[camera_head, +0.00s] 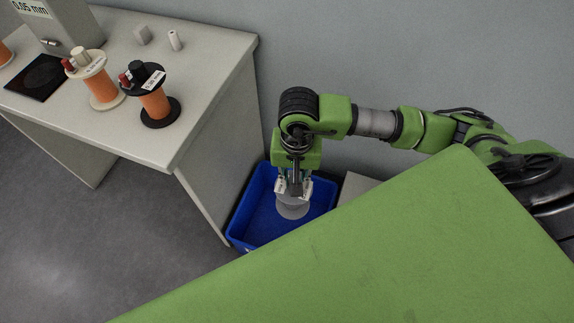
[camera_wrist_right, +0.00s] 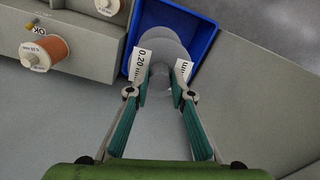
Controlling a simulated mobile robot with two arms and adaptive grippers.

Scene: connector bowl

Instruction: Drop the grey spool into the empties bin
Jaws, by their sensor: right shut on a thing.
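The grey spool (camera_head: 292,207) hangs over the blue empties bin (camera_head: 265,219), inside its outline in the head view. My right gripper (camera_head: 293,184) points down and is shut on the spool. In the right wrist view the spool (camera_wrist_right: 168,47) shows between and beyond the fingertips (camera_wrist_right: 161,80), with white labels, one reading 0.20 mm, at the fingers. The blue bin (camera_wrist_right: 206,34) shows around the spool there. I cannot tell how far the spool is above the bin's floor. My left gripper is not in view.
A light grey table (camera_head: 200,85) at left holds a cream spool (camera_head: 100,82) and a black spool (camera_head: 155,98), both with orange wire, and a grey machine (camera_head: 62,28). The large green surface (camera_head: 400,250) fills the lower right. A wall stands behind.

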